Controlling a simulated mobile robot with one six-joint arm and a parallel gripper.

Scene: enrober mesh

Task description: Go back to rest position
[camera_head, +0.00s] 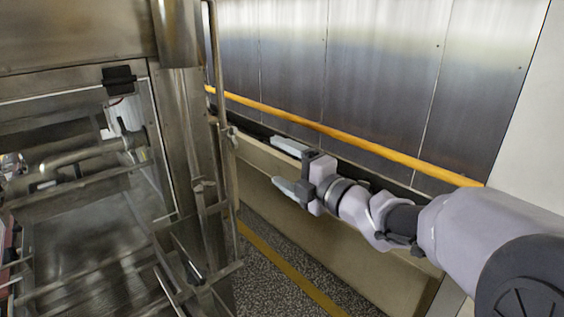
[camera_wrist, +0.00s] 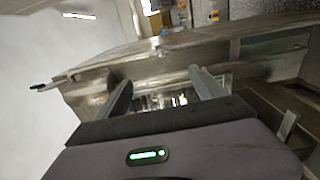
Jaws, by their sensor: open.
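My gripper (camera_head: 288,166) is at the end of my arm, which reaches in from the right in the head view. Its two fingers are apart with nothing between them. It is in the air beside the steel machine (camera_head: 185,120), in front of the beige ledge along the wall. In the wrist view my gripper (camera_wrist: 160,85) also shows with both fingers spread and empty. Beyond the fingers is a metal machine body (camera_wrist: 150,60) with a gap whose contents are too small to tell.
The steel machine with its open frame and rods fills the left of the head view. A yellow rail (camera_head: 340,133) runs along the panelled wall (camera_head: 380,70) behind my arm. A speckled floor (camera_head: 265,280) with a yellow line (camera_head: 290,272) lies between machine and beige ledge (camera_head: 330,240).

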